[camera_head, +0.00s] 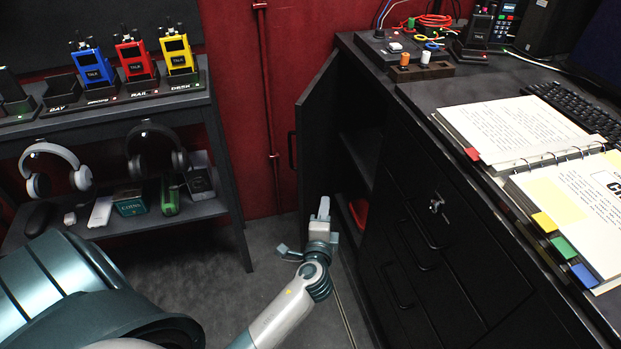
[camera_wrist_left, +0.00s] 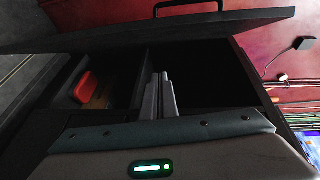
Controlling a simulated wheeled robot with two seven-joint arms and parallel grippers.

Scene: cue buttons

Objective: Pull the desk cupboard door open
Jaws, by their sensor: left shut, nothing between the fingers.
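The desk cupboard door (camera_head: 316,140) stands swung open at the desk's left end, with its dark bar handle (camera_head: 291,150) on the side away from the cupboard. The dark inside of the cupboard (camera_head: 362,125) shows, with a shelf in it. My left gripper (camera_head: 323,207) is shut and empty, by the cupboard opening beside the door. In the left wrist view the shut fingers (camera_wrist_left: 160,97) point toward the open cupboard, and the door (camera_wrist_left: 170,31) with its handle (camera_wrist_left: 216,8) crosses the top. I cannot tell whether the fingers touch the door. My right gripper is not in view.
A red object (camera_head: 358,212) lies low inside the cupboard and shows in the left wrist view (camera_wrist_left: 88,87). Desk drawers (camera_head: 440,235) are right of the opening. A shelf unit (camera_head: 215,130) with radios and headphones stands left. Grey floor (camera_head: 265,265) is clear between.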

